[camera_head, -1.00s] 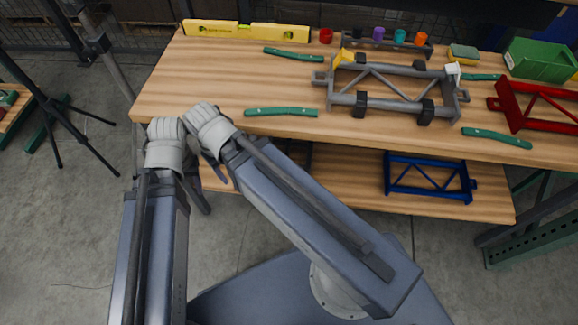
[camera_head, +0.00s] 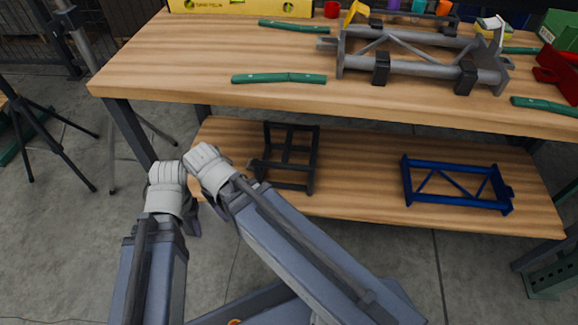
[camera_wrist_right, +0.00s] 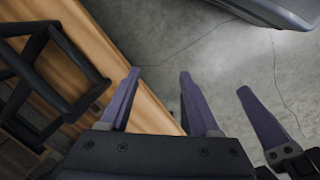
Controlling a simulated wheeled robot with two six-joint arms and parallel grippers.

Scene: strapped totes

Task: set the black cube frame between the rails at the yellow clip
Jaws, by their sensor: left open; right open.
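The black cube frame (camera_head: 314,160) stands on the lower shelf, left of its middle. It also shows at the left of the right wrist view (camera_wrist_right: 62,42). The grey rails (camera_head: 425,70) lie on the bench top, with the yellow clip (camera_head: 356,12) at their back left end. My left gripper (camera_head: 193,226) is open and empty, left of the black frame and mostly hidden by its wrist. My right gripper (camera_wrist_right: 158,74) is open and empty, at the shelf edge beside the frame and apart from it. A finger of my left gripper (camera_wrist_right: 262,118) shows beside it.
A blue frame (camera_head: 455,190) lies on the lower shelf (camera_head: 355,185) to the right. Green strips (camera_head: 280,78), a yellow level (camera_head: 240,7) and a red frame (camera_head: 560,72) lie on the bench top. A bench leg (camera_head: 132,132) stands left of my arms.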

